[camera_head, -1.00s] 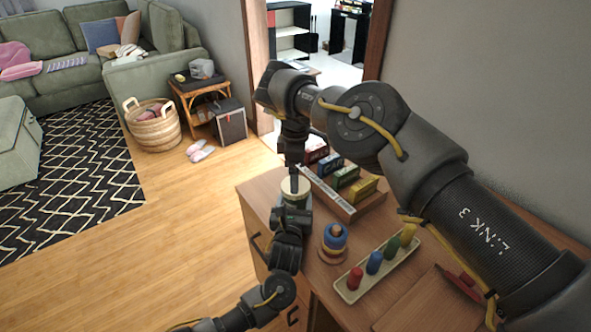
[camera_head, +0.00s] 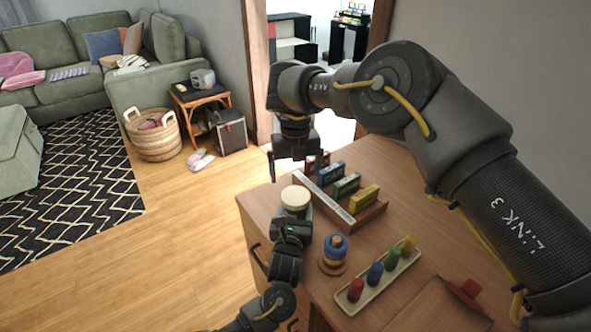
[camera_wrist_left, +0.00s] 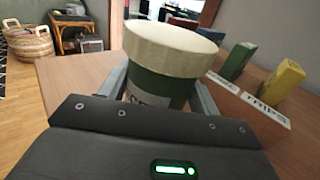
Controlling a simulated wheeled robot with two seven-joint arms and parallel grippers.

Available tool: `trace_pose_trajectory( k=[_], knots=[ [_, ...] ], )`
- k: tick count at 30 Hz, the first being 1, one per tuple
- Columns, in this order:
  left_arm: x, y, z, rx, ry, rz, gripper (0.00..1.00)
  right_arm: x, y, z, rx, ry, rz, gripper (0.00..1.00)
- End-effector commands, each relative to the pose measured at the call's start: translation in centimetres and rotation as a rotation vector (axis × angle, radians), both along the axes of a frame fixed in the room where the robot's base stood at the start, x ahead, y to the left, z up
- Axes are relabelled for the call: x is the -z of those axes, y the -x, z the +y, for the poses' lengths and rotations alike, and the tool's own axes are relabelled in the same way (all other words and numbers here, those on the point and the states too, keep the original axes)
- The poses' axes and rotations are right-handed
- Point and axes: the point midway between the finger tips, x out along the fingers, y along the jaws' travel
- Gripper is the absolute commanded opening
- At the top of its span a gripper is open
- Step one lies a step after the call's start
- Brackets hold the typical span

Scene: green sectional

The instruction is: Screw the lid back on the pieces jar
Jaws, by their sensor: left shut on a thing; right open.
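The pieces jar (camera_wrist_left: 158,91) is green with a pale label and stands upright on the wooden cabinet top. Its cream lid (camera_head: 295,197) sits on top of the jar and looks level; the lid also shows large in the left wrist view (camera_wrist_left: 170,47). My left gripper (camera_head: 297,218) is shut around the jar's body, with one finger on each side below the lid. My right gripper (camera_head: 294,172) is open and empty above the lid, clear of it. Whether the lid's thread is engaged cannot be seen.
A wooden rack (camera_head: 368,217) with several coloured boxes stands right of the jar. A stacking toy (camera_head: 334,252) and a tray (camera_head: 350,306) of coloured pegs lie nearer. The cabinet's left edge is close to the jar.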

Motion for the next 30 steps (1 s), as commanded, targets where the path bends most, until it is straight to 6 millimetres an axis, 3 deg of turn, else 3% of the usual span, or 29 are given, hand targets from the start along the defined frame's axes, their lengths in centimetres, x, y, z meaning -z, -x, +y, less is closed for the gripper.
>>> trace_pose_trajectory(
  k=[14, 30],
  knots=[
    [0.0, 0.0, 0.0, 0.000, 0.000, 0.000, 0.00, 0.5, 0.0, 0.0, -0.018, 0.000, 0.001, 0.95],
    [0.0, 0.0, 0.0, 0.000, 0.000, 0.000, 0.00, 7.3, 0.0, 0.0, -0.016, 0.000, 0.000, 0.95]
  ],
)
